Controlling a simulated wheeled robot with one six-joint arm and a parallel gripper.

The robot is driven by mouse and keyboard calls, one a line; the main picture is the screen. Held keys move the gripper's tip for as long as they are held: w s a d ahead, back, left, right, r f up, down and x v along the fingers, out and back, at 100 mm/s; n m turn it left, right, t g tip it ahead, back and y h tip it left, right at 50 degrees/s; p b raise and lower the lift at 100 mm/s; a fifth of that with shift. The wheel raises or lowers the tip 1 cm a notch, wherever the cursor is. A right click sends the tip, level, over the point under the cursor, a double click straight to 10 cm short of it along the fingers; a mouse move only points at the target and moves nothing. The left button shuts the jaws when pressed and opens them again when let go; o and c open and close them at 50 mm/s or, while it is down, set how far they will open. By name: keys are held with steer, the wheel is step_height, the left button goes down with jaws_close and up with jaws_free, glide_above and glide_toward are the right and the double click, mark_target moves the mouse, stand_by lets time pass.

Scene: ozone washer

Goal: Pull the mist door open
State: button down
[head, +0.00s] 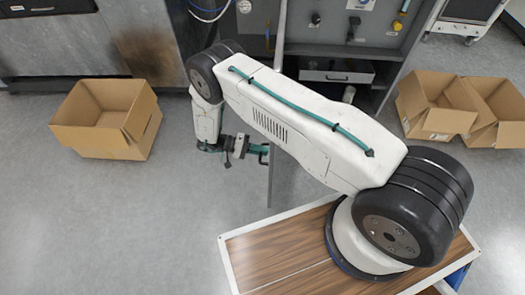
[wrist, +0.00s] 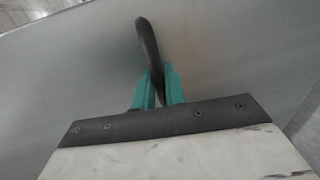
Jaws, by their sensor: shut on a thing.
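The mist door (head: 277,130) is a grey metal panel seen nearly edge-on in the head view. It stands swung out from the grey cabinet, toward my base. My gripper (head: 262,152) is at the door's left face. In the wrist view the door's flat grey face (wrist: 80,60) fills most of the picture. A dark curved handle (wrist: 148,42) stands out from it. My gripper's teal fingers (wrist: 158,78) are shut on the handle, one on each side.
The open cabinet holds a drawer unit (head: 336,72) and small fittings. An open cardboard box (head: 130,140) stands on the floor at left, and more boxes (head: 435,120) stand at right. A wood-topped surface (head: 265,255) lies below my arm.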

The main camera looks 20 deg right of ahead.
steer(key=c, duration=1.8)
jaws_free()
steer(key=shift+w, duration=0.2)
steer(key=shift+v, duration=3.85)
